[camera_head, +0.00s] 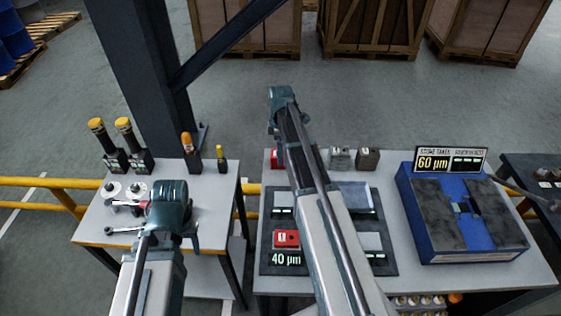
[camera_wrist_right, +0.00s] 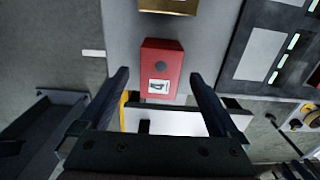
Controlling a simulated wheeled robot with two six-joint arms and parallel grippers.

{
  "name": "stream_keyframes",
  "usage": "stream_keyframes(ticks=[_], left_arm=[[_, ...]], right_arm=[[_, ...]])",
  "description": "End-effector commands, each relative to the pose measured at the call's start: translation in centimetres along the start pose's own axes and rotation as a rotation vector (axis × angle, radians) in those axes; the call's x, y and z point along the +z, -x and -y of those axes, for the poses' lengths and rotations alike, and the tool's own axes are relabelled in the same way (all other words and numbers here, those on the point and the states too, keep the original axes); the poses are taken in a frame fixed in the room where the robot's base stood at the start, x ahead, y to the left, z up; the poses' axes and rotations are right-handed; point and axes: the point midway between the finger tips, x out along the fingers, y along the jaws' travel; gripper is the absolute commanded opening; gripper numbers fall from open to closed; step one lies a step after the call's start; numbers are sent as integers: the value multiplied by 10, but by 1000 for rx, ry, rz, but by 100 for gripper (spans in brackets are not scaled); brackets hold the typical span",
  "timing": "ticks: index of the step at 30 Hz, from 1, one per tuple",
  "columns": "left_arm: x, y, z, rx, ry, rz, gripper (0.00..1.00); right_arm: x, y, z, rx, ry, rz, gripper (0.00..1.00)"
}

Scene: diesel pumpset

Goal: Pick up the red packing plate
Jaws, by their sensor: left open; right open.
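A red block with a dark round spot and a white number label (camera_wrist_right: 161,70) lies on the grey table in the right wrist view. In the head view it is the red piece (camera_head: 275,158) near the far left corner, partly hidden by my right arm. My right gripper (camera_head: 282,105) is above that corner; in the right wrist view its open fingers (camera_wrist_right: 159,76) stand on either side of the red block, with gaps. Another red block (camera_head: 286,239) sits on the dark tray (camera_head: 267,205). My left gripper (camera_head: 168,207) is open over the left table.
Two metal blocks (camera_head: 368,158) stand along the far edge. A blue fixture (camera_head: 428,220) with a 60 µm display (camera_head: 450,160) fills the table's right side. The left table (camera_head: 205,215) holds tools and yellow-capped bottles (camera_head: 97,128). A dark post (camera_head: 150,80) stands behind.

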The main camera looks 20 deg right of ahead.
Motion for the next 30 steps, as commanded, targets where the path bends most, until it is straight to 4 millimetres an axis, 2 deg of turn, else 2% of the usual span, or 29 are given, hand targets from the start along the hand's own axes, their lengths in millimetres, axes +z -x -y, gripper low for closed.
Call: stream_keyframes(ticks=[1,9,25,30], left_arm=[[0,-8,-1,0,0,0,50],[0,-6,-1,0,0,0,50],[0,-6,-1,0,0,0,50],[0,-6,-1,0,0,0,50]], right_arm=[[0,-8,0,0,0,0,98],[0,-6,0,0,0,0,98],[0,-6,0,0,0,0,2],[0,-6,0,0,0,0,0]])
